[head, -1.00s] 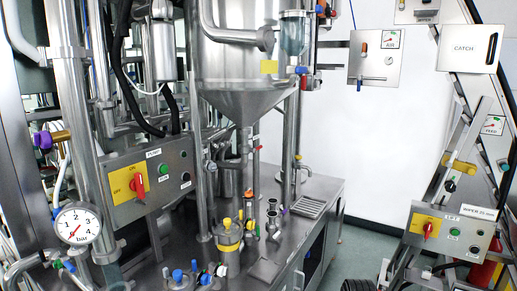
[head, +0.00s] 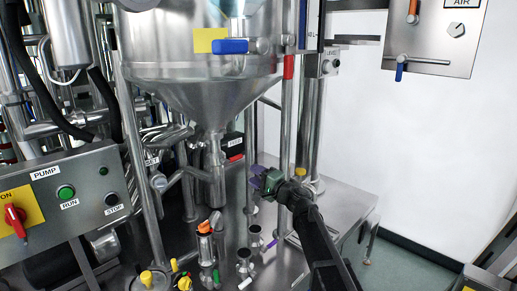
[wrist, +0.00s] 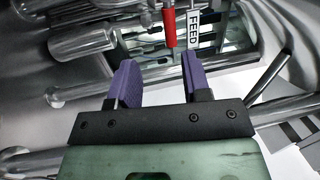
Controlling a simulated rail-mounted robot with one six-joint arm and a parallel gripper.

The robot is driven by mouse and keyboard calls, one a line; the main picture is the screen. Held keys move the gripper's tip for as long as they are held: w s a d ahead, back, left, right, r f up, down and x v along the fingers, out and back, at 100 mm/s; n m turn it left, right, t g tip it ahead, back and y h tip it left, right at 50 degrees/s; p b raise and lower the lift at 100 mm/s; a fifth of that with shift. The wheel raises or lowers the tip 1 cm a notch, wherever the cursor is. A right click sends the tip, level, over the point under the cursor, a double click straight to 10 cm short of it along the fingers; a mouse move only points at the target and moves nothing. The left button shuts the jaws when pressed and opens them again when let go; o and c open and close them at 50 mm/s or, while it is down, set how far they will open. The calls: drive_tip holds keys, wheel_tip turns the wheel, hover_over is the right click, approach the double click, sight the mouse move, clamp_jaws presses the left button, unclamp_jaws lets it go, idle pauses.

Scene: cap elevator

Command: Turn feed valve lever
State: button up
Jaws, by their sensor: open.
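The red feed valve lever (wrist: 169,24) hangs down at the top of the wrist view, beside a white FEED label (wrist: 193,27). It lies beyond the gap between my fingers, nearer the left-right middle than either finger. My gripper (wrist: 158,66) has two purple fingers spread apart with nothing between them. In the head view my gripper (head: 260,180) is right of the lower pipe under the steel hopper (head: 200,95). A FEED label (head: 235,156) shows just above and left of it there.
A vertical steel post (head: 250,150) stands close to my gripper. The pump panel (head: 70,190) is at left. A steel rod (wrist: 270,78) rises right of my fingers.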

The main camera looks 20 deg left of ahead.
sight(237, 157)
drive_tip(key=shift+m+t, duration=0.7)
drive_tip(key=shift+t, duration=0.1)
drive_tip(key=x, duration=0.3)
drive_tip(key=p+x, duration=0.1)
drive_tip(key=x, duration=0.3)
drive_tip(key=p+x, duration=0.1)
drive_tip(key=x, duration=0.3)
drive_tip(key=shift+w+d+r, duration=0.25)
drive_tip(key=shift+w+r, duration=0.1)
drive_tip(key=shift+w, duration=0.05)
clamp_jaws()
